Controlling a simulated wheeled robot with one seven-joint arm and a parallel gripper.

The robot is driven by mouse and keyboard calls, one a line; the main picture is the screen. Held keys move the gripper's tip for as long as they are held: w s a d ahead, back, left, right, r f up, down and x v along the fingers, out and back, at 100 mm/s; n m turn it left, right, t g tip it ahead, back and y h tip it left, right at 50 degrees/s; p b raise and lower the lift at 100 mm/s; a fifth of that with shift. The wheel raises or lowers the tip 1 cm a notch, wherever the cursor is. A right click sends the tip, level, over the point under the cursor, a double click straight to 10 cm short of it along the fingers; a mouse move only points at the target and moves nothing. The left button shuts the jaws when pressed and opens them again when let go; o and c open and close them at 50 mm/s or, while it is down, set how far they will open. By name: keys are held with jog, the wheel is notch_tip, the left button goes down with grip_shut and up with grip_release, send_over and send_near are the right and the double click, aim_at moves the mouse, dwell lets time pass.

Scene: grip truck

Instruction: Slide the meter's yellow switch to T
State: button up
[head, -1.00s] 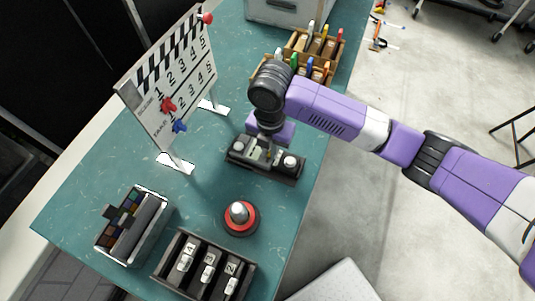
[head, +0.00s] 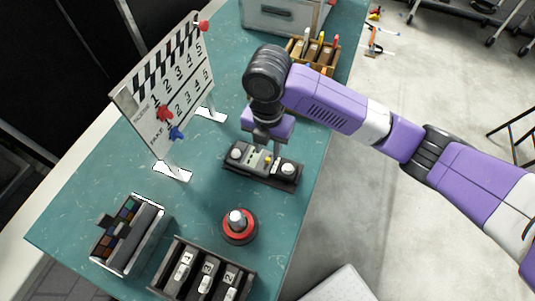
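The meter (head: 237,171) is a dark box with two pale round knobs and a lighter panel between them, lying on the teal table. A small yellow spot, likely the yellow switch (head: 268,159), shows on its panel. The letter T cannot be read at this size. My gripper (head: 265,150) points down over the middle of the meter. Its fingers are small and partly hidden by my wrist, so I cannot tell whether they touch the switch or how far apart they are.
A clapperboard (head: 180,85) with red and blue pins stands left of the meter. A red-based button (head: 239,226), a tray with numbered slots (head: 205,270) and a colour-chip box (head: 128,235) are nearer. A wooden organiser (head: 315,50) and grey case (head: 285,15) stand behind.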

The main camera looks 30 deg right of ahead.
aim_at(267, 160)
jog(key=shift+r, duration=1.7)
